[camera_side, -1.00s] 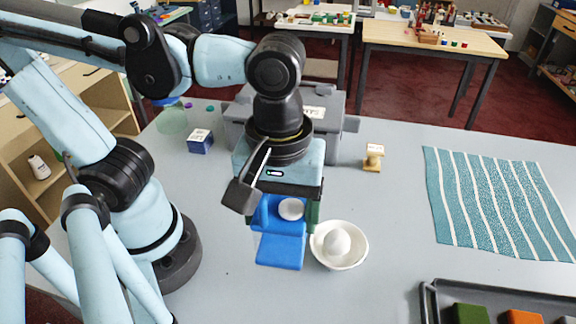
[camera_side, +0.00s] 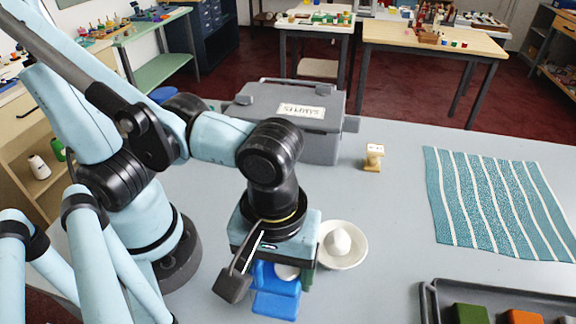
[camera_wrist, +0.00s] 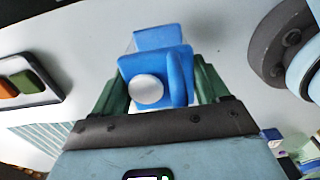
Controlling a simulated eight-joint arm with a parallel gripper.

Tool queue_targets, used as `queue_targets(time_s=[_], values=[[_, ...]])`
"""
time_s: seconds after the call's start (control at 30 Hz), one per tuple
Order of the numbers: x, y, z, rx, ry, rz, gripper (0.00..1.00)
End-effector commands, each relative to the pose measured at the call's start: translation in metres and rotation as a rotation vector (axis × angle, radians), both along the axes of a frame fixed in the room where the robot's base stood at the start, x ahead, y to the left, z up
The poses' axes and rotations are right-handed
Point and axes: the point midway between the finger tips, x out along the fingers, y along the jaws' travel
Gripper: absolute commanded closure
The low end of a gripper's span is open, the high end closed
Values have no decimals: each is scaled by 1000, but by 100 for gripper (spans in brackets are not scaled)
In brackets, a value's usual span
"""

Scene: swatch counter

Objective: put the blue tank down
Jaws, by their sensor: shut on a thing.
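The blue tank (camera_side: 277,303) is a blocky blue piece with a pale round disc on it. In the side view it hangs below my gripper (camera_side: 284,274), whose housing hides its upper part. In the wrist view the tank (camera_wrist: 158,72) sits between the two green fingers of my gripper (camera_wrist: 160,88), which is shut on it. I cannot tell from these views whether its underside touches the grey counter (camera_side: 375,220).
A white bowl (camera_side: 357,258) with a white rounded thing (camera_side: 340,241) stands just right of my gripper. A grey case (camera_side: 320,145), a wooden stamp (camera_side: 374,158), a striped teal cloth (camera_side: 490,200) and a dark tray (camera_side: 428,300) lie farther off. Counter between bowl and cloth is clear.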

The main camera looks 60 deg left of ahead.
Motion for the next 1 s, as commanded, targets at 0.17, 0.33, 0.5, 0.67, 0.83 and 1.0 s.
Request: queue_targets(time_s=[0.17, 0.33, 0.5, 0.67, 0.83, 1.0], values=[[1, -1, -19, 0, 0, 0, 66], [0, 0, -27, 0, 0, 0, 66], [0, 0, -28, 0, 0, 0, 66], [0, 0, -29, 0, 0, 0, 66], [0, 0, -30, 0, 0, 0, 12], [0, 0, -30, 0, 0, 0, 0]])
